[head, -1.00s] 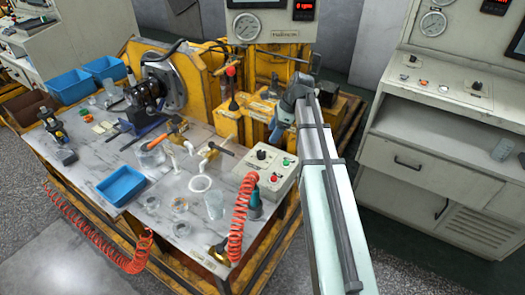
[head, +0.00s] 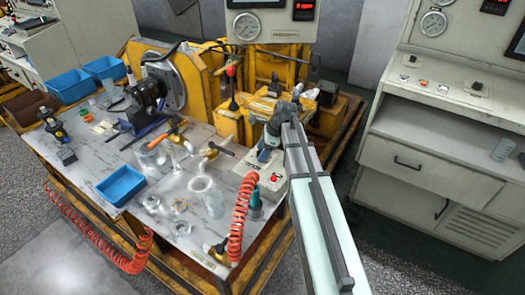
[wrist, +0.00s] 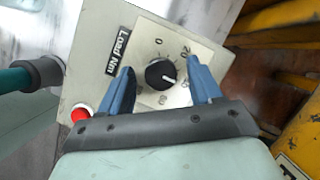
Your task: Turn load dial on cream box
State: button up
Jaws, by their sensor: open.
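The cream box (head: 258,188) stands on the right end of the marble-topped bench, partly hidden behind my arm in the head view. In the wrist view the cream box (wrist: 88,60) shows a "Load Nm" label. Beside the label is the black load dial (wrist: 161,74) on a plate with a numbered scale. My gripper (wrist: 160,80) is open, with one blue finger on each side of the dial. I cannot tell whether the fingers touch it. In the head view my gripper (head: 265,155) is over the box and the dial is hidden.
A red button (wrist: 80,114) sits on the box near the left finger. A coiled red hose (head: 238,222) stands at the box's front left. Yellow machine parts (head: 235,125) are behind the box. A blue tray (head: 121,185) and several clear containers are further left.

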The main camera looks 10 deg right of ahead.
jog(key=shift+c, duration=0.5)
jog(key=c, duration=0.9)
jog(key=shift+c, duration=0.2)
jog(key=shift+w+n, duration=0.1)
jog(key=shift+n, duration=0.2)
jog(key=n+g, duration=0.2)
jog(key=n, duration=0.3)
jog(key=shift+w, duration=0.2)
jog(key=n+g, duration=0.1)
jog(key=n, duration=0.2)
jog(key=n+g+h, duration=0.1)
jog(key=n, duration=0.2)
jog(key=shift+w+n, duration=0.1)
jog(key=shift+n, duration=0.2)
jog(key=n+g+h, duration=0.1)
jog(key=n, duration=0.2)
jog(key=n+h, duration=0.1)
jog(key=n, duration=0.2)
jog(key=shift+a+g, duration=0.2)
jog(key=shift+g, duration=0.2)
jog(key=n+h, duration=0.2)
jog(key=n, duration=0.3)
jog(key=shift+a+n, duration=0.1)
jog(key=shift+n, duration=0.3)
